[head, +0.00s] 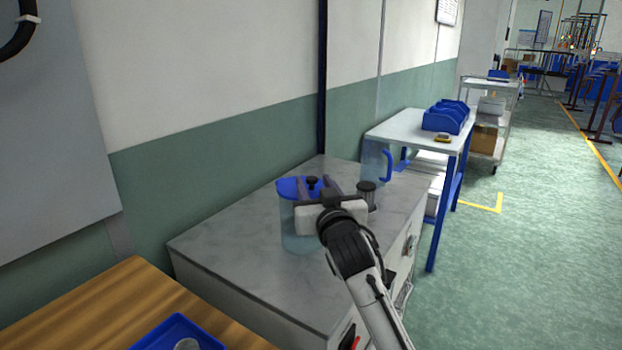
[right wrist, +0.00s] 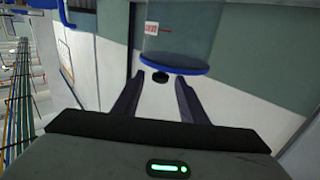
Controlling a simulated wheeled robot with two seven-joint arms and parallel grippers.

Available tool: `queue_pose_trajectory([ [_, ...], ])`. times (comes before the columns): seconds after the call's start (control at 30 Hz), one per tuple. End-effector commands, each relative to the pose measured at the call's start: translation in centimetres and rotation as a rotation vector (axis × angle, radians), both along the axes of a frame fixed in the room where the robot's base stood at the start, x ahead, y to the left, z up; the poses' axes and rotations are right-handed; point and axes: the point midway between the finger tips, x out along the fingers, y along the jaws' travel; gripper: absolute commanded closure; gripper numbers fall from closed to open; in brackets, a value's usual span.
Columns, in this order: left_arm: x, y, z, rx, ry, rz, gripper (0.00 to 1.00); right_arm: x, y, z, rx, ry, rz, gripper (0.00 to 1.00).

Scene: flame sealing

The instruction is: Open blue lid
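A clear container (head: 298,232) with a blue lid (head: 290,188) stands on the grey marble-topped cabinet. A black knob (head: 313,181) sits on the lid; it also shows in the right wrist view (right wrist: 160,77), where the lid rim (right wrist: 176,69) and container (right wrist: 178,40) appear upside down. My right gripper (head: 315,190) is at the lid. Its fingers are spread, with the knob between or just beyond the fingertips (right wrist: 161,80) and gaps on both sides. The gripper hides part of the lid and container. My left gripper is not in view.
A small dark-lidded jar (head: 367,196) stands close right of my gripper. A clear jug with a blue handle (head: 388,163) is behind it. A wooden table (head: 110,310) with a blue tray (head: 180,322) is at the front left. The marble top (head: 225,243) left of the container is clear.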

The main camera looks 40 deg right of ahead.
Motion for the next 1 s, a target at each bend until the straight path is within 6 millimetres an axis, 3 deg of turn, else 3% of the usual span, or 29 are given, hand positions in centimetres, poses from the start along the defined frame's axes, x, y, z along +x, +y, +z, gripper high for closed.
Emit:
queue_pose_trajectory([
  [0.2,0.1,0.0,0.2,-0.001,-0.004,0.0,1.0,2.4,-1.0,0.0,-0.001,0.0,0.001,0.61],
  [0.57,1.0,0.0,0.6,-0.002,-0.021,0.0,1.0,2.9,-1.1,0.0,0.0,0.0,0.001,0.61],
  [0.8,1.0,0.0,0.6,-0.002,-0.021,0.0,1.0,2.8,-1.1,0.0,0.0,0.0,0.001,1.0],
  [1.0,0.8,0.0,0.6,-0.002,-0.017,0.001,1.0,2.9,-1.1,0.0,0.0,0.001,0.002,1.0],
])
